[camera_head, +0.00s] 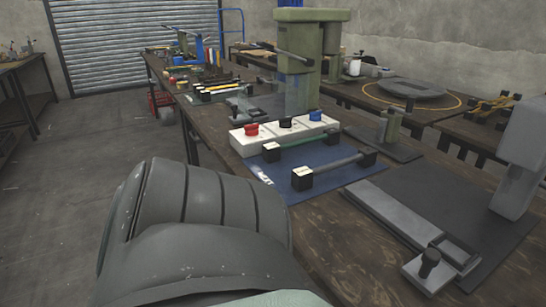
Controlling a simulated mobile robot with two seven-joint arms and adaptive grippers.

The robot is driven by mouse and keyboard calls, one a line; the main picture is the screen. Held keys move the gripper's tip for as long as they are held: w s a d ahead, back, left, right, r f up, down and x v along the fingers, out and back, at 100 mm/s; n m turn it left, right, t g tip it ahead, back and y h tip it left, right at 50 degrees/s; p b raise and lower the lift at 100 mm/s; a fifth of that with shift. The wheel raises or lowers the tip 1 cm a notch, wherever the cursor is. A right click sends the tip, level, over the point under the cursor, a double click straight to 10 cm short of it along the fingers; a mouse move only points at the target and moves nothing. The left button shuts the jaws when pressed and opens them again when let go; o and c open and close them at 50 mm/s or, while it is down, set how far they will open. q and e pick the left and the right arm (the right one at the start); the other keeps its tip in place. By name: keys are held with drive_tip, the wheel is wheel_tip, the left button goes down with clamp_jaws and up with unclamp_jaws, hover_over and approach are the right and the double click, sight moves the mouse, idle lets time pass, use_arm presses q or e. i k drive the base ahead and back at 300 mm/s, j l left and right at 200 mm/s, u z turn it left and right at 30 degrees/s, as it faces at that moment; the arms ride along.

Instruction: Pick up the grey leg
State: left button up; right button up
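A grey bar with black blocks at both ends (337,167) lies on the blue mat (268,174) on the workbench; it looks like the grey leg. It lies slightly slanted, with its near end toward the mat's front edge. A similar bar with a green middle (303,142) lies just behind it, roughly parallel and apart from it. Nothing holds either bar. Neither of my grippers shows in the head view.
A white box with red, black and blue knobs (290,134) stands behind the bars, before a green press (298,65). A dark mat with a pale metal plate (398,218) lies to the right. A large dark grey rounded shape fills the lower left, hiding part of the bench.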

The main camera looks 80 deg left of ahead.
sight(302, 179)
drive_tip(key=u, duration=1.85)
drive_tip(key=z, duration=2.05)
drive_tip(key=u, duration=2)
